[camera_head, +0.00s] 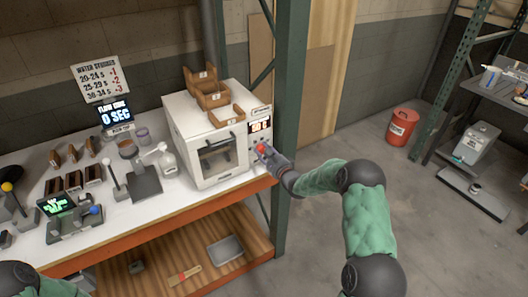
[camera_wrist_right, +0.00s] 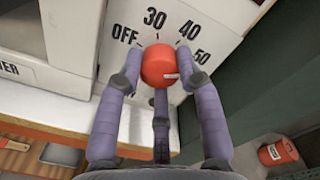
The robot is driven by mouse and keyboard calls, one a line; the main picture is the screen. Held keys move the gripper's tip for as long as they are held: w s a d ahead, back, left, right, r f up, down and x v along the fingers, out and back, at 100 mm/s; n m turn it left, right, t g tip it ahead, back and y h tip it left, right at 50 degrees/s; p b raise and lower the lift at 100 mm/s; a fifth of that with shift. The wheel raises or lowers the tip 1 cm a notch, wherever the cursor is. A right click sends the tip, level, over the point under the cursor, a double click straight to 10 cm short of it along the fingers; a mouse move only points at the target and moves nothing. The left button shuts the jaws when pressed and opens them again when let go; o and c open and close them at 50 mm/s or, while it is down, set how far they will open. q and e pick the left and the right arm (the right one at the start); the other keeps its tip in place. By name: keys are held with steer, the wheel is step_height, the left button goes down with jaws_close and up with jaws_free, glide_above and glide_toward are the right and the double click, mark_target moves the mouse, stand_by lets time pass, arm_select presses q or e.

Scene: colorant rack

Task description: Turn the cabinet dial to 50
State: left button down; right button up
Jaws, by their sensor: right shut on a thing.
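The dial's white line points to the right, roughly towards the 50 side; the exact alignment is hard to tell. My right gripper (camera_wrist_right: 159,80) is shut on the dial, its purple fingers on both sides of it. My left gripper is out of view; only part of that arm shows at bottom left.
Wooden bins (camera_head: 212,95) sit on top of the cabinet. A dark green post (camera_head: 289,100) rises right beside the panel. A bottle (camera_head: 167,160) and a grey stand (camera_head: 145,183) are left of the cabinet. A red bucket (camera_head: 402,127) stands on open floor.

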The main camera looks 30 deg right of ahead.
stand_by(0.4)
steer(key=o, duration=1.1)
steer(key=shift+o, duration=0.2)
steer(key=s+d, duration=0.1)
steer(key=s, duration=1.1)
steer(key=shift+d, duration=0.1)
